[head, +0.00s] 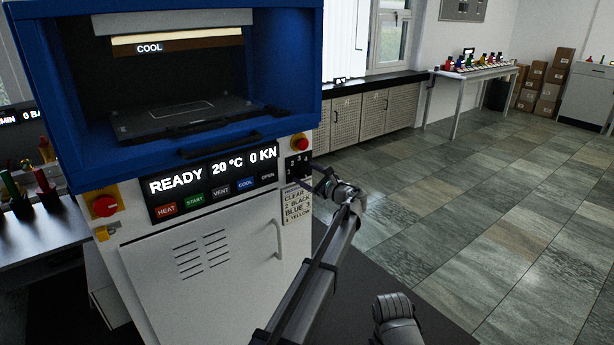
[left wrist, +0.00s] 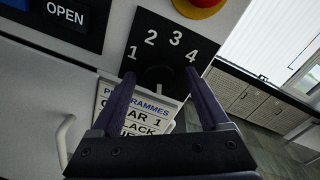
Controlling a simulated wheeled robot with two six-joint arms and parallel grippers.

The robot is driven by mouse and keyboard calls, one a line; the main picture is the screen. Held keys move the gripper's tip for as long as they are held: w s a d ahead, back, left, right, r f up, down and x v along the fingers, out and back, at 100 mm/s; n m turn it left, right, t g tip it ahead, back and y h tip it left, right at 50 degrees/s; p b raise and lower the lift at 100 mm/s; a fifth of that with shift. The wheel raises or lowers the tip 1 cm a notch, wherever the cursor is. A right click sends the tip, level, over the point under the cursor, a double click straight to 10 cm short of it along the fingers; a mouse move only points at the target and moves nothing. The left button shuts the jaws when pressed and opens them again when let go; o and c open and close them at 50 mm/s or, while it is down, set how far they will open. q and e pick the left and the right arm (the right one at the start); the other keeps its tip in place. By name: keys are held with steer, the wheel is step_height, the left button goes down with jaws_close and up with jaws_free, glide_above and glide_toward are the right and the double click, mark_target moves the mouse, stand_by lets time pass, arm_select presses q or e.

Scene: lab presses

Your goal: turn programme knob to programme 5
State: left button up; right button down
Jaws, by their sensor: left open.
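The black programme dial plate (head: 297,163) is on the press front, right of the display. In the left wrist view the dial plate (left wrist: 168,38) shows the numerals 1, 2, 3 and 4; a 5 does not show. The dark programme knob (left wrist: 160,78) is hard to make out against the plate; a small pale mark shows low on it. My left gripper (head: 318,178) is at the plate. In the left wrist view its open fingers (left wrist: 161,76) lie on either side of the knob; contact cannot be told. My right gripper is not in view.
Red stop buttons (head: 300,143) (head: 104,206) flank the display (head: 213,177), which reads READY, 20 °C, 0 KN. A programme label (head: 297,205) hangs below the dial. A door handle (head: 279,240) sticks out lower down. The floor to the right is clear.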

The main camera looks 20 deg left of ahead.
arm_select(q)
steer(key=v, duration=0.7)
steer(key=shift+s+d, duration=0.25)
steer(key=shift+d, duration=0.05)
